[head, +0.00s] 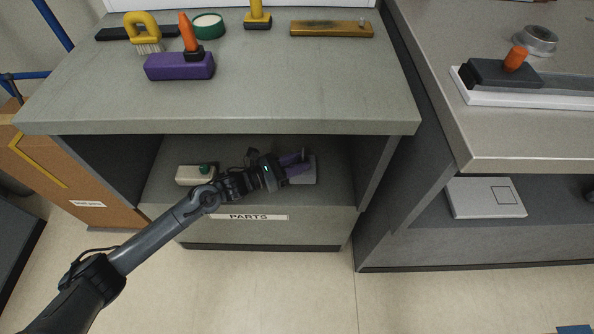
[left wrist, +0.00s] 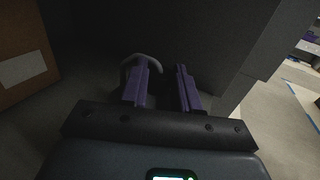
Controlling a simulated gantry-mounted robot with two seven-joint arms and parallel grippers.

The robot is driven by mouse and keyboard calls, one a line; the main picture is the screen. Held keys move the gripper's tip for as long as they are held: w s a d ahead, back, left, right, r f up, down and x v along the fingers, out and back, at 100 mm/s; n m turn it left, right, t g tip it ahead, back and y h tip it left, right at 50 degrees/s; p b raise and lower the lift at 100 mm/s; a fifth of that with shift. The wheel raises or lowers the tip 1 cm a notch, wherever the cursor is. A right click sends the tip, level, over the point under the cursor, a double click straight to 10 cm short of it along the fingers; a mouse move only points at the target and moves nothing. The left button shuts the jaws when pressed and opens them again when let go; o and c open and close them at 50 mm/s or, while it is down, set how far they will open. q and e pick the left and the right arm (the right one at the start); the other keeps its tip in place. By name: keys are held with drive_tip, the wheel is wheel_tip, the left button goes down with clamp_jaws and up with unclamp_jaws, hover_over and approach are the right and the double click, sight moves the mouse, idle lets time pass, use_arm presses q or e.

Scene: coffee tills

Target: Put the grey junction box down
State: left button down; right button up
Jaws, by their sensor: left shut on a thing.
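My left gripper (head: 300,164) reaches into the open shelf under the left counter, above the strip marked PARTS. It is shut on the grey junction box (head: 306,177), which shows as a small pale grey block at the purple fingers, low over the shelf floor. I cannot tell whether the box touches the floor. In the left wrist view the two purple fingers (left wrist: 160,88) stand a little apart, with a curved grey piece (left wrist: 141,60) by the left finger. The rest of the box is dark or hidden there. My right gripper is not in view.
Side walls and the countertop (head: 270,100) enclose the shelf. The counter holds a purple block (head: 178,67), a yellow brush (head: 144,30) and other items. A second counter (head: 520,140) stands right.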

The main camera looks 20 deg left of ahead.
use_arm(q)
wheel_tip(320, 180, down, 3)
drive_tip(key=shift+r+b, duration=0.15)
drive_tip(key=shift+b, duration=0.55)
drive_tip(key=shift+f, duration=0.4)
drive_tip(key=shift+f+b, duration=0.15)
drive_tip(key=shift+b, duration=0.2)
drive_tip(key=c, duration=0.8)
unclamp_jaws()
